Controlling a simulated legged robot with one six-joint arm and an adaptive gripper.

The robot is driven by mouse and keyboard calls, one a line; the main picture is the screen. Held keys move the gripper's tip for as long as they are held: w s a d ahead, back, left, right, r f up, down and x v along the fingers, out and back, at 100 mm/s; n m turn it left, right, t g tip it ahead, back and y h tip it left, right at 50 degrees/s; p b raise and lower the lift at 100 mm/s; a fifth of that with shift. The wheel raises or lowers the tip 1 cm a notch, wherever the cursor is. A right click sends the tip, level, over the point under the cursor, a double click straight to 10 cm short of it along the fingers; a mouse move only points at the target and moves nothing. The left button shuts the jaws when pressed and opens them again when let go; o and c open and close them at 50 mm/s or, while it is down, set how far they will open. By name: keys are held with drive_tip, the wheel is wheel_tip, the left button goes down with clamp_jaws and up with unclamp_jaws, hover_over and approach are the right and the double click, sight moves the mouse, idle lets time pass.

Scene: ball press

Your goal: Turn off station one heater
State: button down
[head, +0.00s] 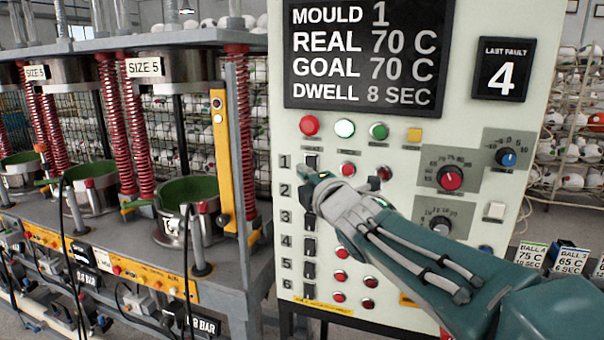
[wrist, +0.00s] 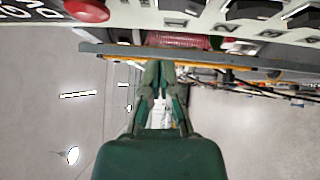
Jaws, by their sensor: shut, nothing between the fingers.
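The control panel (head: 268,120) faces me, with numbered rows 1 to 6 and a column of black switches. The row 1 switch (head: 312,161) is beside the label 1, just above my gripper (head: 309,179). My gripper is shut and empty, its tips in front of the panel near rows 1 and 2. It partly hides the row 2 switch. Contact with a switch cannot be told. In row 1 a red lamp (head: 347,169) and a darker red one (head: 384,173) show. The wrist view shows the closed fingers (wrist: 160,66) below the panel edge and several black switches.
A display (head: 365,55) reads mould 1, real 70 C, goal 70 C, dwell 8 sec. A red button (head: 309,125) and knobs (head: 450,178) are on the panel. Presses with red springs (head: 241,130) stand left. My arm covers the panel's lower right.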

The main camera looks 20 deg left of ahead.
drive_tip(key=v, duration=0.9)
drive_tip(key=shift+d+r, duration=0.15)
drive_tip(key=shift+r, duration=0.65)
drive_tip(key=s+d+f+m+g+h, duration=0.1)
drive_tip(key=s+d+f+m+h, duration=0.1)
drive_tip(key=d+f+m+h, duration=0.55)
drive_tip(key=s+d+f+m+h, duration=0.35)
drive_tip(key=d+m, duration=0.55)
drive_tip(key=d, duration=0.3)
drive_tip(key=s+d+f+m+g, duration=0.2)
drive_tip(key=s+f+m+g, duration=0.2)
drive_tip(key=s+f+m, duration=0.1)
drive_tip(key=s+d+f+m+g+h, duration=0.1)
drive_tip(key=s+d+f+m+g, duration=0.2)
drive_tip(key=s, duration=0.7)
wheel_tip(320, 180, down, 4)
drive_tip(key=m, duration=0.2)
drive_tip(key=shift+m+g, duration=0.35)
drive_tip(key=shift+g, duration=0.05)
